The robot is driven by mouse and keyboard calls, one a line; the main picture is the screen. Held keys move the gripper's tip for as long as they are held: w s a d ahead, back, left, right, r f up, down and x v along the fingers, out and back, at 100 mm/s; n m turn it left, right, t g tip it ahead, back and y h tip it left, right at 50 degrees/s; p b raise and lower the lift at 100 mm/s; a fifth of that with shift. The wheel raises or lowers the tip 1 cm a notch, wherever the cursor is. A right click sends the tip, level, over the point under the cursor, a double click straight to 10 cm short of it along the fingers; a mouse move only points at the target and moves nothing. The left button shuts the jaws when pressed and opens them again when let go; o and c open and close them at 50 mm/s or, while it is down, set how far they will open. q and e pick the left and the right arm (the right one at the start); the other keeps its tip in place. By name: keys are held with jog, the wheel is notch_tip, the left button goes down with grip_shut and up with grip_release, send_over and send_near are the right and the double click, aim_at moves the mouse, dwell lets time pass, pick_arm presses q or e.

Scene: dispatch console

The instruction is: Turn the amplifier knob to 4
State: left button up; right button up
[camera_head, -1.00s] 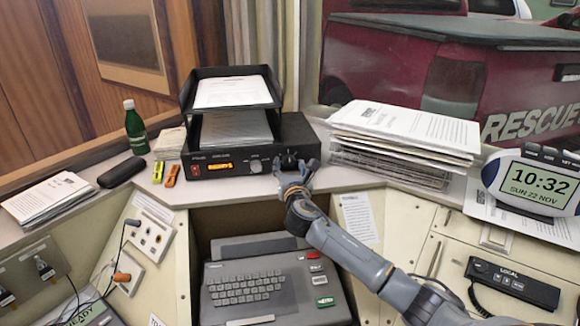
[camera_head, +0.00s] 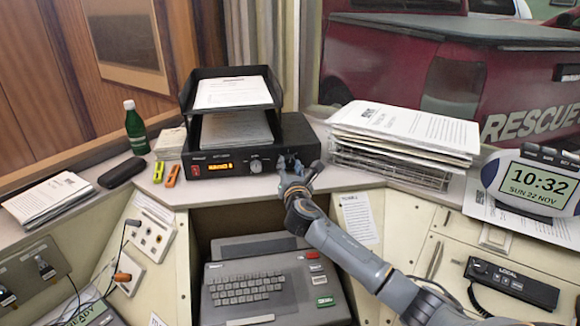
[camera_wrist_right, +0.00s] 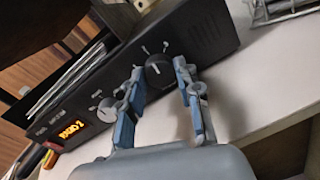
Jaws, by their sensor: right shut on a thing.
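The amplifier (camera_head: 300,132) is a black box on the desk ledge, under a letter tray. Its large black knob (camera_wrist_right: 158,73), with white marks around it, is on the right part of the front panel. My right gripper (camera_head: 290,166) is at the panel, and in the wrist view my right gripper (camera_wrist_right: 160,68) has one finger on each side of the black knob, shut on it. The fingers partly hide the knob in the head view. The pointer's exact setting is too small to read. My left gripper is not in view.
A smaller silver knob (camera_wrist_right: 106,110) and an orange display (camera_wrist_right: 73,131) reading "RADIO 2" are left of the black knob. A black two-level letter tray (camera_head: 233,104) stands on the amplifier. Paper stacks (camera_head: 400,135) are to the right. A keyboard unit (camera_head: 245,290) lies below.

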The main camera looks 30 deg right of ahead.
jog(key=m, duration=0.4)
jog(key=shift+p, duration=0.3)
jog(key=m, duration=0.4)
jog(key=shift+m, duration=0.3)
jog(key=m+y, duration=0.1)
jog(key=m, duration=0.3)
jog(key=shift+d+p, duration=0.1)
jog(key=shift+p, duration=0.2)
jog(key=m, duration=0.4)
jog(key=shift+m, duration=0.4)
jog(key=o, duration=1.2)
jog(key=shift+c, duration=0.2)
jog(key=shift+s, duration=0.15)
